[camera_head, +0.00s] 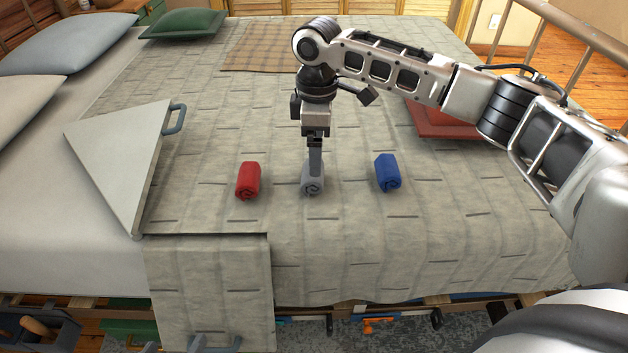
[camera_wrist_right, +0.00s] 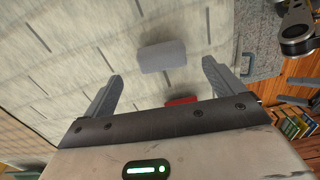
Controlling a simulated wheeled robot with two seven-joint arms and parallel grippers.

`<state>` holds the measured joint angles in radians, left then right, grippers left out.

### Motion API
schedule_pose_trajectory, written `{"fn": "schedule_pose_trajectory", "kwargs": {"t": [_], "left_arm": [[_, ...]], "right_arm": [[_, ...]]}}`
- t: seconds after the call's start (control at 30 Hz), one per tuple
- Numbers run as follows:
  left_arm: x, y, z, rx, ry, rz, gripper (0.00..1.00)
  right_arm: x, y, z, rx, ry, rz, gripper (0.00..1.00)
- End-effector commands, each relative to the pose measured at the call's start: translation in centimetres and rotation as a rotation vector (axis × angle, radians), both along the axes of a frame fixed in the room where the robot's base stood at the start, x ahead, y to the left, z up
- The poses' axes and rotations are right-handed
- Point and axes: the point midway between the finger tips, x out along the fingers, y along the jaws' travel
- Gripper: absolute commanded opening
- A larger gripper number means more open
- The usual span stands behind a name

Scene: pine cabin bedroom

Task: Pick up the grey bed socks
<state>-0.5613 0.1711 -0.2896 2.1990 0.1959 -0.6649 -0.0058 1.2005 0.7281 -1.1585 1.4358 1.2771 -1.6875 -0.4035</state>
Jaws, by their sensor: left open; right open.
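The grey bed socks (camera_head: 312,188) are a small roll lying on the quilt, between a red roll and a blue roll. My right gripper (camera_head: 315,176) is open and points down directly over the grey roll, partly hiding it in the head view. In the right wrist view, the grey roll (camera_wrist_right: 163,56) lies ahead between the two spread fingers (camera_wrist_right: 161,73), not gripped. Whether a finger touches it I cannot tell. My left gripper (camera_head: 174,346) shows only its fingertips, open and empty, at the bottom edge of the head view.
The red roll (camera_head: 248,181) lies left of the grey one, the blue roll (camera_head: 387,173) right of it, with bare quilt between. A grey triangular panel (camera_head: 118,165) with a handle stands on the bed's left.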

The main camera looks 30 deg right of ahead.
Motion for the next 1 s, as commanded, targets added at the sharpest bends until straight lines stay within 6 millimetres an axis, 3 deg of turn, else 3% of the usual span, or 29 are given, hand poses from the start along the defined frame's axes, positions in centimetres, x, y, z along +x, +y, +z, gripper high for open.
{"fn": "schedule_pose_trajectory", "kwargs": {"t": [0.1,0.33,0.5,0.63,0.9,1.0], "left_arm": [[0.0,-0.2,0.1,-0.009,-0.023,-0.002,0.69],[0.2,-0.3,0.4,-0.018,-0.043,-0.001,0.69],[0.4,-0.6,0.1,-0.037,-0.074,0.002,0.69],[0.4,-0.7,1.3,-0.055,-0.128,-0.004,0.69],[0.4,-0.8,2.2,-0.062,-0.15,-0.009,0.69],[0.4,-0.9,2.1,-0.062,-0.148,-0.01,0.69]], "right_arm": [[0.0,0.0,-1.8,0.0,0.0,-0.001,0.94],[0.0,0.0,-2.9,0.0,0.0,-0.001,0.94],[-0.2,0.0,-5.4,-0.001,0.0,0.0,0.94],[-0.3,0.1,-7.2,-0.001,-0.001,-0.001,0.94],[-0.3,0.1,-7.5,-0.001,-0.002,0.0,0.94],[-0.3,0.1,-7.5,0.0,-0.002,0.0,0.66]]}}
